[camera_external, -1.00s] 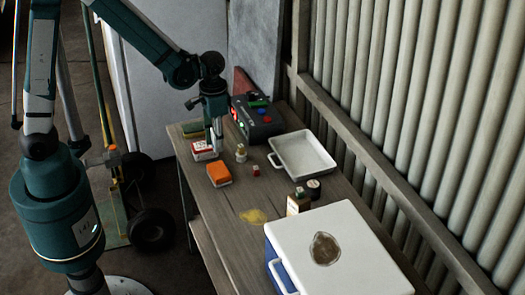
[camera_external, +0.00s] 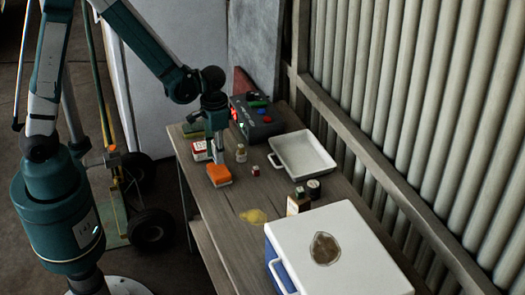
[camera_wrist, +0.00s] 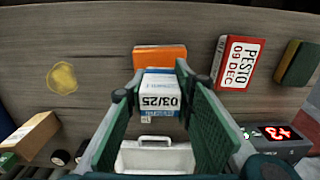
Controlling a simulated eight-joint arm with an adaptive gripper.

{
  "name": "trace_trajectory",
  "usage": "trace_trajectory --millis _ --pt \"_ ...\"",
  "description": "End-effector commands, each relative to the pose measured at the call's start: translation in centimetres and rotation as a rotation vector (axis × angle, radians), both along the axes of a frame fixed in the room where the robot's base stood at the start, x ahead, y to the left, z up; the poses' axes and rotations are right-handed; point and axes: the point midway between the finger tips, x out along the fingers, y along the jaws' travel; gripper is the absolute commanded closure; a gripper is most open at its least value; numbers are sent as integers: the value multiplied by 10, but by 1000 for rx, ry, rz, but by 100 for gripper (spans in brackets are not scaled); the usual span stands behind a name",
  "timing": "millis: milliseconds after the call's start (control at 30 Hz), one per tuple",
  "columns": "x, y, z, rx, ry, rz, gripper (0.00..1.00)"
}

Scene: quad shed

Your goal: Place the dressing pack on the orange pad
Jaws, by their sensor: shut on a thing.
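The dressing pack appears to be the small white and blue box printed 03/25 (camera_wrist: 160,97). My gripper (camera_wrist: 156,84) is shut on it, with one green finger on each side. In the external view my gripper (camera_external: 217,143) points down, with the white pack (camera_external: 218,157) below its fingers. The orange pad (camera_external: 219,178) lies on the bench just under the pack. In the wrist view the orange pad (camera_wrist: 160,56) shows just beyond the pack, partly covered by it. Whether the pack touches the pad is hard to tell.
A yellow stain (camera_external: 253,216) marks clear bench.

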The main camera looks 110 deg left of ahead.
Motion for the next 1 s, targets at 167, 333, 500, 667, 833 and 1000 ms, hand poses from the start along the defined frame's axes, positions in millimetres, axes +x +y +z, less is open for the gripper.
trace_trajectory --millis 167,333,500,667,833,1000 --pt "0 0 -16 0 0 0 83" --pt "0 0 -31 0 0 0 83" --pt "0 0 -38 0 0 0 83" --pt "0 0 -38 0 0 0 83" --pt "0 0 -39 0 0 0 83" --pt "0 0 -42 0 0 0 72"
